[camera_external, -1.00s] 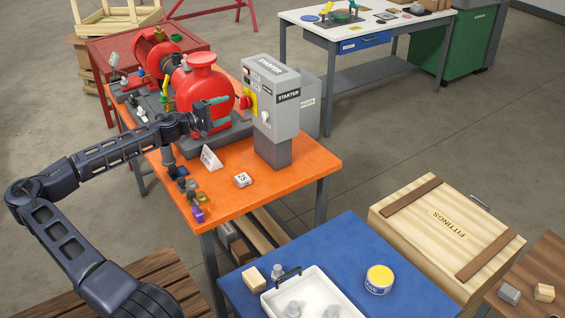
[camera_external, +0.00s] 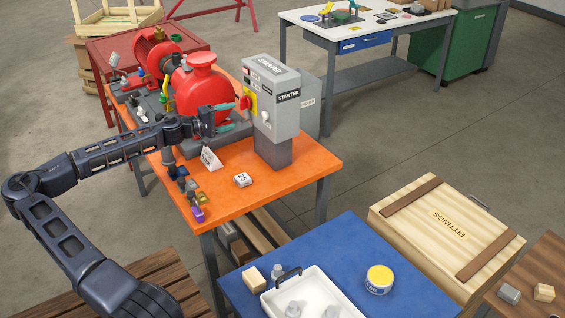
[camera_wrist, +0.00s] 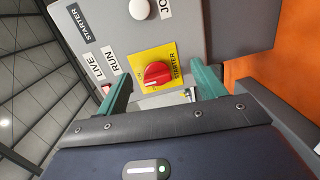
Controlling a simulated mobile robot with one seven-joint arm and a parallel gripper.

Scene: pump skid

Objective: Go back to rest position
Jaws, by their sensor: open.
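The grey starter box (camera_external: 276,104) stands on a post on the orange bench. Its red rotary knob (camera_external: 245,102) sits on a yellow plate facing my gripper. My gripper (camera_external: 230,116) is open and empty, to the left of the box and apart from the knob. In the wrist view the knob (camera_wrist: 155,73) shows between my two teal fingers (camera_wrist: 163,87), beyond their tips, on its yellow plate (camera_wrist: 156,58). Labels reading LIVE, RUN and STARTER are beside it. A round white button (camera_wrist: 143,9) is at the top.
The red pump (camera_external: 203,88) stands close behind my gripper. A white sign (camera_external: 211,158), a 25 tag (camera_external: 243,180) and several small coloured blocks lie on the orange bench (camera_external: 290,180). The blue table (camera_external: 345,245) with a white tray (camera_external: 330,285) is in front.

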